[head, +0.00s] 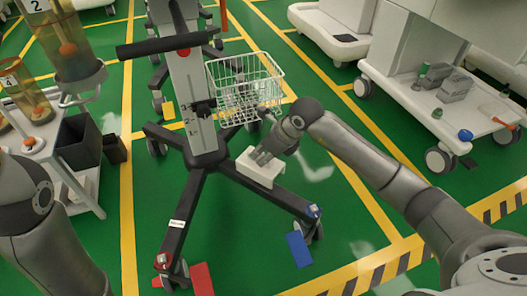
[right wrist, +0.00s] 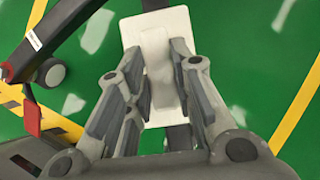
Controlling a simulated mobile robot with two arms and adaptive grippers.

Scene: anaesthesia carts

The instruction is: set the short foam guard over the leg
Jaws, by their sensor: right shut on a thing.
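The short foam guard (head: 259,168) is a pale, off-white block. My right gripper (head: 262,155) is shut on it from above, and its fingers also show around the guard (right wrist: 154,28) in the right wrist view. The guard lies across the line of the black leg (head: 283,197) that runs to a blue-marked end at the lower right. Dark leg shows beyond both ends of the guard in the right wrist view. I cannot tell whether the guard rests on the leg or hangs just above it. My left gripper is outside the picture.
The stand's column (head: 195,100) rises behind the guard, with a white wire basket (head: 245,88) close by my right gripper. Another leg (head: 183,215) ends in red. A red mat (head: 201,280) and a blue mat (head: 299,249) lie on the green floor. A white cart (head: 425,100) stands right.

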